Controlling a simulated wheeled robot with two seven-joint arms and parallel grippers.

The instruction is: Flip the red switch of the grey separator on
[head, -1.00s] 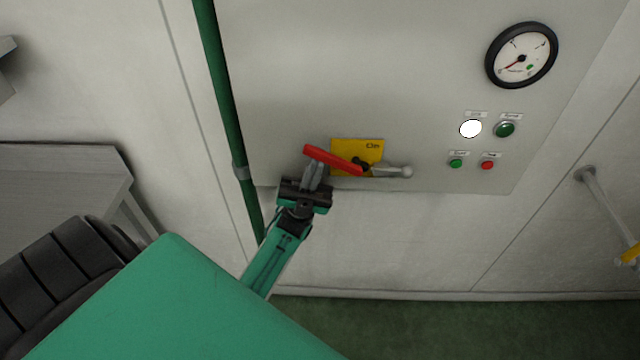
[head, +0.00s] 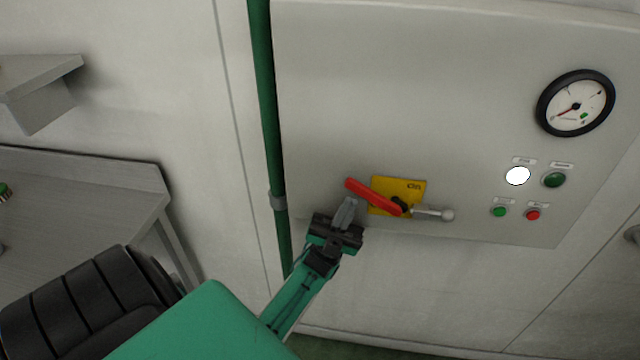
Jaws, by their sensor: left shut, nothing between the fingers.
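The red switch (head: 372,196) is a bar handle on a yellow plate (head: 412,190), low on the front of the grey separator cabinet (head: 420,80). The handle slants from its upper left end down to a dark pivot at the right. The small lettering at the plate's upper right is hard to read. My left gripper (head: 349,202) is shut and empty, just below the handle's left end. I cannot tell whether its fingertips touch the handle. My right gripper is not in view.
A grey lever with a ball end (head: 447,215) sticks out right of the plate. A gauge (head: 576,103), a lit white lamp (head: 517,175) and green and red buttons are farther right. A green pipe (head: 268,120) runs left of the cabinet. A grey table (head: 90,200) stands left.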

